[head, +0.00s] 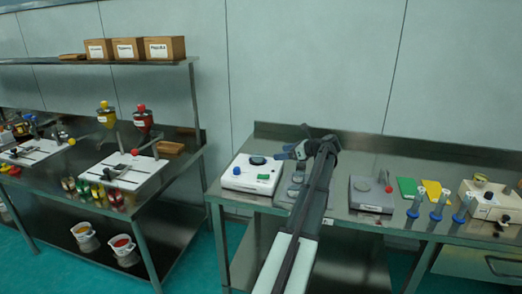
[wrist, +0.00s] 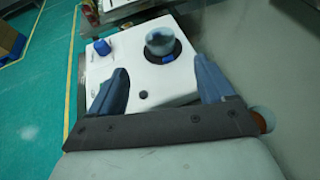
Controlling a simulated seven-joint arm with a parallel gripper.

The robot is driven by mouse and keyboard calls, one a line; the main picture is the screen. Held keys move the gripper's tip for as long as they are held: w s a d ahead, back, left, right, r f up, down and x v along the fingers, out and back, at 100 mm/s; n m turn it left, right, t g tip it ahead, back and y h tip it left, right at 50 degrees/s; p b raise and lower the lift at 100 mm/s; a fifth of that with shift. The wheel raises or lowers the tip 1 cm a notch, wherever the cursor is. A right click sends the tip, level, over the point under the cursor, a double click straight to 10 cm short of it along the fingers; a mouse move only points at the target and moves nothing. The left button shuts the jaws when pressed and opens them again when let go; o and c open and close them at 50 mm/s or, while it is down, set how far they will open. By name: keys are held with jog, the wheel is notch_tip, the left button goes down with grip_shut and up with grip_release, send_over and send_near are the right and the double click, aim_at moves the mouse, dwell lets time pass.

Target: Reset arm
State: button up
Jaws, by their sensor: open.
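My gripper (head: 282,153) is at the right edge of the white machine (head: 245,182) in the head view, over the right-hand bench. In the wrist view my gripper (wrist: 160,63) has its two blue fingers spread apart with nothing held between them. The white machine (wrist: 130,72) lies beyond and below the fingers there. It carries a round blue-grey piece (wrist: 160,42) on a dark ring and a blue knob (wrist: 103,46). My arm hides part of the bench and the grey device beside it in the head view.
A grey device (head: 372,196) stands right of my arm, with green (head: 407,187) and yellow cards, blue-based tubes (head: 437,207) and a cream machine (head: 488,203) farther right. The left bench holds white stands (head: 125,172) with red and yellow hoppers; boxes (head: 165,48) sit on its shelf.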

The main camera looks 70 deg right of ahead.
jog(key=shift+w, duration=0.1)
